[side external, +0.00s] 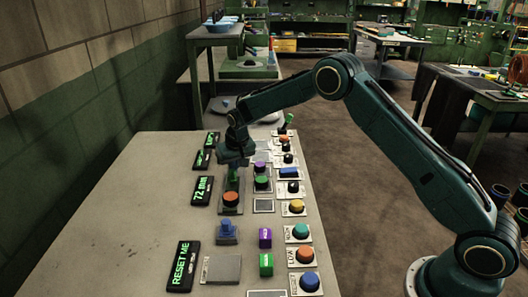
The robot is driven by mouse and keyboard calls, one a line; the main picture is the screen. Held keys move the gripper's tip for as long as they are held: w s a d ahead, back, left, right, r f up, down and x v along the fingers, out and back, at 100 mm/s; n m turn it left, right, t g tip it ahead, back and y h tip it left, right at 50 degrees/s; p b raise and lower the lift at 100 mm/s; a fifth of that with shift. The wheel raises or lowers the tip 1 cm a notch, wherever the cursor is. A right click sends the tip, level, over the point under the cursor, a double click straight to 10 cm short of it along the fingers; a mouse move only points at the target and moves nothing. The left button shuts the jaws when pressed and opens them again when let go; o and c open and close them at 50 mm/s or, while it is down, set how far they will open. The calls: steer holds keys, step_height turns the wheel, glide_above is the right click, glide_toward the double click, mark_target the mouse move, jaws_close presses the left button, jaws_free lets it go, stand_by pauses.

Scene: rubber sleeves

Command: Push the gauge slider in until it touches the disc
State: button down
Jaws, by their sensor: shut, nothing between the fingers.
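My gripper (233,165) points down over the far middle of the pale workbench, shut and empty. Just below it is a small green part (232,175) that looks like the gauge slider, on a grey base plate (231,210). An orange disc (231,198) sits on the same plate, on its near side. The gripper partly hides the far end of this plate. I cannot tell whether the fingertips touch the green part, or how wide the gap between it and the disc is.
A display reading about "72 mm" (202,190) stands left of the plate. A "RESET ME" display (183,266) and a blue knob (227,231) are nearer. Several coloured buttons, such as a yellow one (296,206), line the right. The bench's left part (110,230) is clear.

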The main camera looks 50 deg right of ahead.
steer(key=shift+s+a, duration=0.95)
stand_by(1.6)
steer(key=shift+w+d, duration=0.2)
steer(key=shift+d, duration=0.05)
steer(key=shift+w+d, duration=0.25)
steer(key=shift+w, duration=0.1)
stand_by(0.5)
step_height(320, 180, up, 7)
stand_by(1.1)
steer(key=shift+r, duration=0.1)
